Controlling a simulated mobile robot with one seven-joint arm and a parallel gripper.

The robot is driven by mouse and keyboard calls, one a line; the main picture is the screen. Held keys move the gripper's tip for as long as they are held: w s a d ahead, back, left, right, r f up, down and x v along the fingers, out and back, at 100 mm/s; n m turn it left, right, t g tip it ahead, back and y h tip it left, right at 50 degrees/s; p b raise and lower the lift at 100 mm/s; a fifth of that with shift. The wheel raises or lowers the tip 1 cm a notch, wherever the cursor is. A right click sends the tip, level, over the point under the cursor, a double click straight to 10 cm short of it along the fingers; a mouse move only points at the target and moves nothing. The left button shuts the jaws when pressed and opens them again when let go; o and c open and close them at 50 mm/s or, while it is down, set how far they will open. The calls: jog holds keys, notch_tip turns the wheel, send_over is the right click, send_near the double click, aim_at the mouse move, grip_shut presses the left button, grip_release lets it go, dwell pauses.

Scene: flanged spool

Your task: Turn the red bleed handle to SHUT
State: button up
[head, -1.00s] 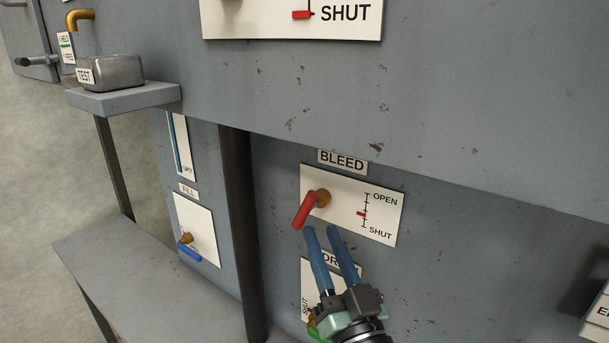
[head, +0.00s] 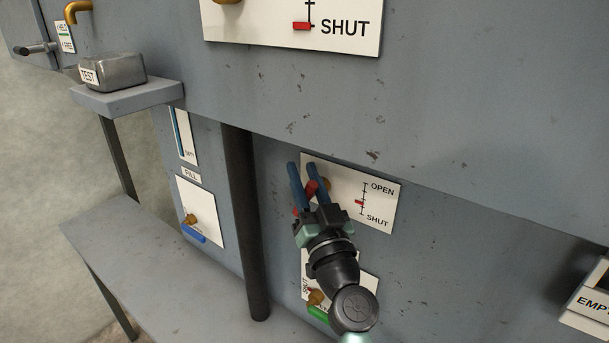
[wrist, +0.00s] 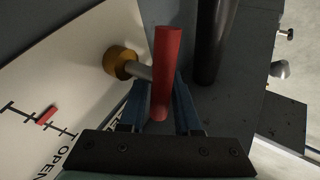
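The red bleed handle (head: 311,187) sits on a brass stem at the left of the white BLEED plate (head: 378,211). It is partly hidden by my gripper in the head view. In the wrist view the red handle (wrist: 166,65) stands between my two blue fingers. My gripper (head: 302,167) looks open, with a finger on either side of the handle; I cannot tell whether either touches it. The red marker (head: 360,202) on the plate's scale is about midway between OPEN and SHUT.
A dark vertical post (head: 245,230) stands left of the BLEED plate. A lower plate with a green handle (head: 318,313) is partly behind my arm. The FILL plate with a blue handle (head: 194,234) is at the left. A grey ledge (head: 130,235) runs below.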

grip_shut()
